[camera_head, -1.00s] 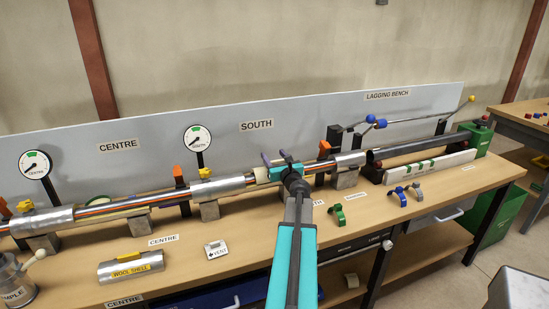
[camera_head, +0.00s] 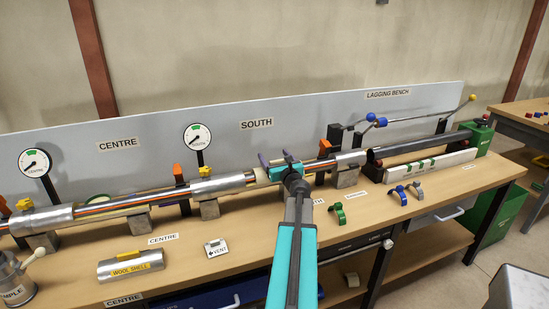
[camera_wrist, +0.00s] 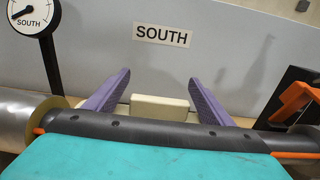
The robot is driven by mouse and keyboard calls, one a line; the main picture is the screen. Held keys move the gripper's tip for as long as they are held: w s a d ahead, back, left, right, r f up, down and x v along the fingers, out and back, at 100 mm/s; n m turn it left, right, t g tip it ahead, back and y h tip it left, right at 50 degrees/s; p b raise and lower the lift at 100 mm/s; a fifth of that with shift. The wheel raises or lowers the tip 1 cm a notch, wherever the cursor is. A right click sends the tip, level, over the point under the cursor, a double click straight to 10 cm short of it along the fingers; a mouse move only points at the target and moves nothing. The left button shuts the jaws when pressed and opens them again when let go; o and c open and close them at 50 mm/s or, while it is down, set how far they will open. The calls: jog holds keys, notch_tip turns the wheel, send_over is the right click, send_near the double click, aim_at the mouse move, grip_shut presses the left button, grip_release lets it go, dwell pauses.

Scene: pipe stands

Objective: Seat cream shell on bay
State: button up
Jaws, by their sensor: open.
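A cream block (camera_wrist: 159,108) shows between the two purple fingers of my gripper (camera_wrist: 160,90) in the wrist view, with gaps on both sides. It appears to be part of the cream shell; the rest is hidden behind my gripper's body. In the head view a cream piece (camera_head: 262,177) shows at the pipe just left of my gripper (camera_head: 274,159). The gripper is open over the pipe at the bay below the SOUTH sign (camera_head: 257,124). How the shell sits on the pipe is hidden.
Metal cladding (camera_head: 224,185) lies left of the bay, with an orange clamp (camera_head: 324,147) to the right. A gauge (camera_head: 197,138) stands behind. A WOOL SHELL piece (camera_head: 131,267) and green clip (camera_head: 338,213) lie on the bench front.

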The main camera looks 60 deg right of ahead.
jog(key=shift+s+a, duration=0.1)
jog(key=shift+s, duration=0.05)
jog(key=v, duration=1.1)
dwell(0.4)
jog(key=p+v, duration=0.1)
jog(key=p, duration=0.5)
jog(key=shift+s+a+r, duration=0.1)
jog(key=shift+s+a, duration=0.15)
jog(key=shift+s, duration=0.05)
jog(key=shift+s+a+p, duration=0.2)
jog(key=shift+s+p, duration=0.1)
jog(key=shift+p, duration=0.8)
